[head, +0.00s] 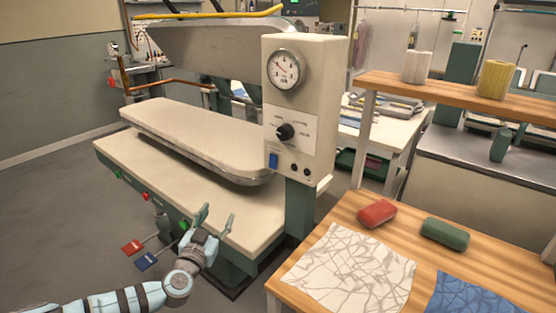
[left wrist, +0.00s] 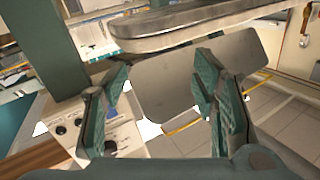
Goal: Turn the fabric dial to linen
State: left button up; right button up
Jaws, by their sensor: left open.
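The fabric dial (head: 286,132) is a black round knob on the white label plate of the cream control box (head: 320,100). Small labels surround it; they are too small to read, and I cannot tell which one the knob points to. My left gripper (head: 214,219) is open and empty, low and to the left of the control box, by the front edge of the press table. It is well apart from the dial. In the left wrist view the open fingers (left wrist: 160,95) have nothing between them, and part of the control box (left wrist: 70,128) shows at the left. My right gripper is not in view.
A round gauge (head: 285,70) sits above the dial, and a blue switch (head: 273,161) below it. The padded press board (head: 190,138) lies left of the box. A wooden table (head: 340,215) with white cloth, blue cloth, and red and green blocks stands at the right.

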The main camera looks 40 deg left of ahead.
pick_arm(q)
jog(key=w+d+r+t+h, duration=0.2)
jog(key=d+r+t+h, duration=0.45)
jog(key=d+r, duration=0.8)
jog(key=y, duration=0.1)
send_near(282, 135)
jog(key=shift+m, duration=0.4)
jog(key=p+x, duration=0.3)
jog(key=x, duration=0.5)
jog(key=shift+w+r, duration=0.2)
jog(key=shift+w, duration=0.15)
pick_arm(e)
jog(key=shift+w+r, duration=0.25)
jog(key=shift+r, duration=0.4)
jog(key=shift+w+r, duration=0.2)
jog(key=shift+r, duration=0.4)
pick_arm(q)
jog(key=shift+c, duration=0.4)
jog(key=c, duration=1.1)
jog(key=shift+f, duration=0.1)
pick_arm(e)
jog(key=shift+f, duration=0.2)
